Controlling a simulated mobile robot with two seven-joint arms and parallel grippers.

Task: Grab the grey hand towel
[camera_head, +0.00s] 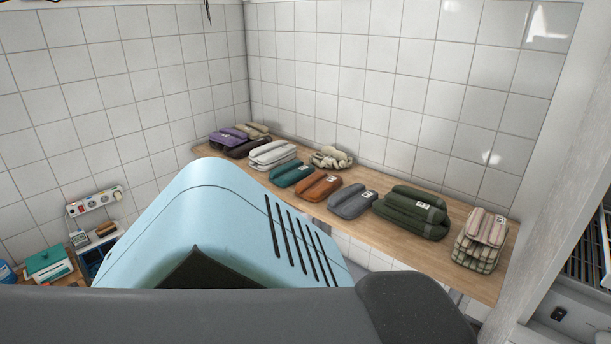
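A grey folded hand towel (352,201) with a small white label lies on a wooden shelf (462,270) along the tiled wall. It sits in the row between an orange folded towel (318,188) on its left and a dark green folded stack (411,211) on its right. Its top and front are in clear view. Neither of my grippers shows in the head view. A light-blue and dark grey form, which looks like part of my own body, fills the lower middle and hides part of the shelf.
A teal towel (291,174), a white-grey stack (274,154), purple and dark towels and a crumpled cream cloth (332,158) lie further left. A pink and checked stack (481,240) lies at the right end. A white post (566,170) stands right of the shelf. A power strip (95,202) is at left.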

